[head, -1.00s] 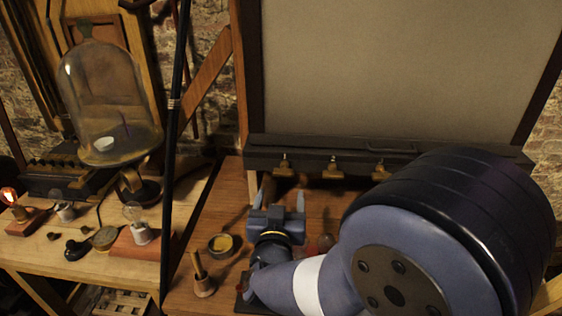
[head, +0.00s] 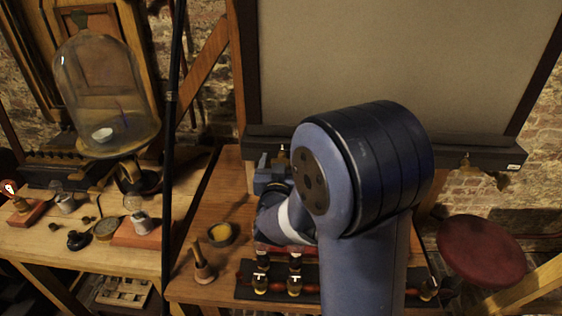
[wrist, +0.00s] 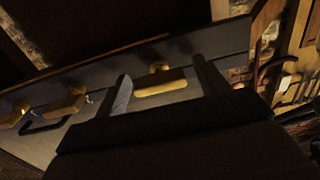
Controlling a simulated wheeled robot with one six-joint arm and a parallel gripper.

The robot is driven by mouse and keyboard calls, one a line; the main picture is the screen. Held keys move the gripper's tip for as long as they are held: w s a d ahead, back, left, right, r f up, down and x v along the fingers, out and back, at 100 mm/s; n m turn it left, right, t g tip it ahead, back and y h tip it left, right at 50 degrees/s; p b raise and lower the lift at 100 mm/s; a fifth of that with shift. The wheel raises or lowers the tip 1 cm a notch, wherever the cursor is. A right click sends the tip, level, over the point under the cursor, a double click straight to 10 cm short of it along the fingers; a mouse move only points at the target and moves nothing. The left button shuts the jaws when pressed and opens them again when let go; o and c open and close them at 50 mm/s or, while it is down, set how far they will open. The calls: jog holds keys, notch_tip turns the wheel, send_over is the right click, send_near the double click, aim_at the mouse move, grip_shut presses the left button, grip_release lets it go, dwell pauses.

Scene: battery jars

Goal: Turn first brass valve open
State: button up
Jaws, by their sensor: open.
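Brass valves sit along a dark rail (head: 500,155) below a large pale panel. One brass valve (head: 282,157) shows just beyond my gripper (head: 272,168) in the head view, and another valve (head: 465,162) is at the far right of the rail. In the wrist view my gripper (wrist: 164,92) is open, with a finger on each side of a brass valve (wrist: 160,82). The valve's handle bar lies crosswise between the fingers; I cannot tell whether they touch it. Two more valves, a middle one (wrist: 68,106) and an outer one (wrist: 12,119), are to the left. My arm hides part of the rail.
A black tray (head: 247,293) with several dark, brass-topped pieces lies under my arm. A small bowl (head: 221,234) and a wooden-handled tool (head: 202,265) stand on the bench. A glass bell jar (head: 105,95) is at left, a red stool (head: 482,250) at right.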

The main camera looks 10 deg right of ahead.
jog(key=shift+c, duration=0.2)
jog(key=c, duration=1)
jog(key=shift+o, duration=0.4)
